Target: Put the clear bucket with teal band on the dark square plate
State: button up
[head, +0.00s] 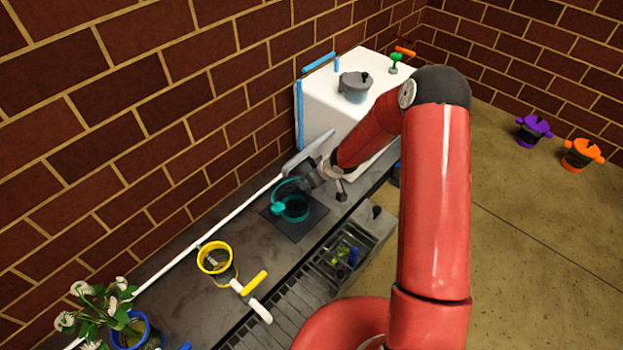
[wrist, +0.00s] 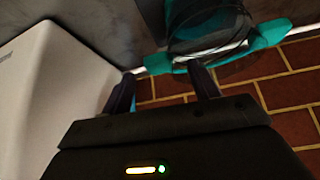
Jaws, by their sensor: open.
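The clear bucket with teal band (head: 291,208) stands on the dark square plate (head: 298,234) on the counter in the head view. It looks upright, with its teal handle toward the wall. In the wrist view the bucket (wrist: 210,28) is at the top, just beyond the fingertips, its teal band and handle crossing above the right finger. My gripper (head: 306,178) is at the bucket's far upper right side in the head view. In the wrist view my gripper (wrist: 163,88) has its fingers apart with nothing between them. Whether a finger touches the bucket is unclear.
A white box (head: 352,112) with a grey pot (head: 355,87) on top stands behind my gripper. A yellow-rimmed bucket (head: 215,260) and a flower bucket (head: 135,330) stand nearer on the counter. A white rail (head: 170,267) runs along the brick wall. A drain grate (head: 290,312) lies in front.

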jog(key=s+d+r+m+h+p, duration=0.15)
jog(key=s+d+r, duration=0.3)
jog(key=r, duration=0.55)
jog(key=s+d+r+m+h, duration=0.1)
jog(key=s+d+r+h, duration=0.3)
jog(key=r, duration=0.6)
jog(key=s+d+r+m+h+p, duration=0.15)
jog(key=s+d+r, duration=0.3)
jog(key=r, duration=0.55)
jog(key=s+a+r+m+y, duration=0.1)
jog(key=s+r, duration=0.3)
jog(key=s, duration=0.6)
jog(key=s+a+r+m+y, duration=0.1)
jog(key=s+r+m, duration=0.2)
jog(key=s, duration=0.8)
jog(key=shift+r+y, duration=0.4)
jog(key=shift+r, duration=0.35)
notch_tip(320, 180, up, 5)
jog(key=p, duration=0.4)
jog(key=shift+f, duration=0.2)
